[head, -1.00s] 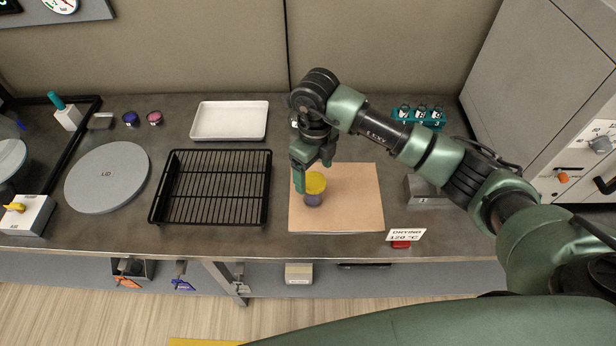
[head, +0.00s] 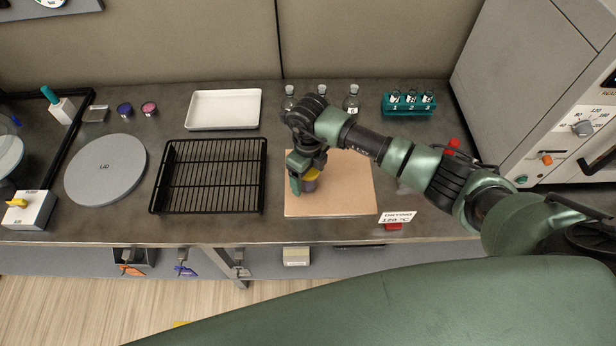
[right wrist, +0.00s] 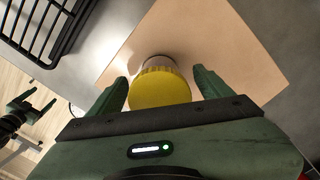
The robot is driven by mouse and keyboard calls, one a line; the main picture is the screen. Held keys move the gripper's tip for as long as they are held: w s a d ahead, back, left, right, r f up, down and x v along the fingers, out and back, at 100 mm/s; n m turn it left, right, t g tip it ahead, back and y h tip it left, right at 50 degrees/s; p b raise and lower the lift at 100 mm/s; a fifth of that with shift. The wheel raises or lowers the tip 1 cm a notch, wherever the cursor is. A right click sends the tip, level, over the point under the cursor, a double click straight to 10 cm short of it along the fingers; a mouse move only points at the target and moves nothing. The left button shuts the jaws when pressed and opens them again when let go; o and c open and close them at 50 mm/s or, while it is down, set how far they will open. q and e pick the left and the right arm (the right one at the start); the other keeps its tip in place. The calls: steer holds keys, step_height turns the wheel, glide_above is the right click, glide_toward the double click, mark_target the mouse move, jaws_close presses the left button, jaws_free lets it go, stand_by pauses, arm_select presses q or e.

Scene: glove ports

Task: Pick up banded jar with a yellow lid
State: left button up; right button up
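The banded jar with a yellow lid (head: 311,183) stands on the tan board (head: 345,195), partly hidden behind my right gripper in the head view. In the right wrist view its yellow lid (right wrist: 160,90) fills the middle, with a pale part of the jar showing beyond it. My right gripper (right wrist: 163,88) is open, one finger on each side of the lid, with a visible gap at each side. In the head view my right gripper (head: 304,186) is at the jar, low over the board. My left gripper is not in view in the head view.
A black wire rack (head: 211,176) lies left of the board. A white tray (head: 224,109) and several stoppered bottles (head: 352,100) stand behind. A teal vial rack (head: 410,103) is at the back right. A sign (head: 397,217) stands at the board's front right corner.

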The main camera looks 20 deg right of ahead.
steer(key=c, duration=1.5)
steer(key=shift+c, duration=0.2)
steer(key=shift+w+r, duration=0.1)
steer(key=shift+r, duration=0.1)
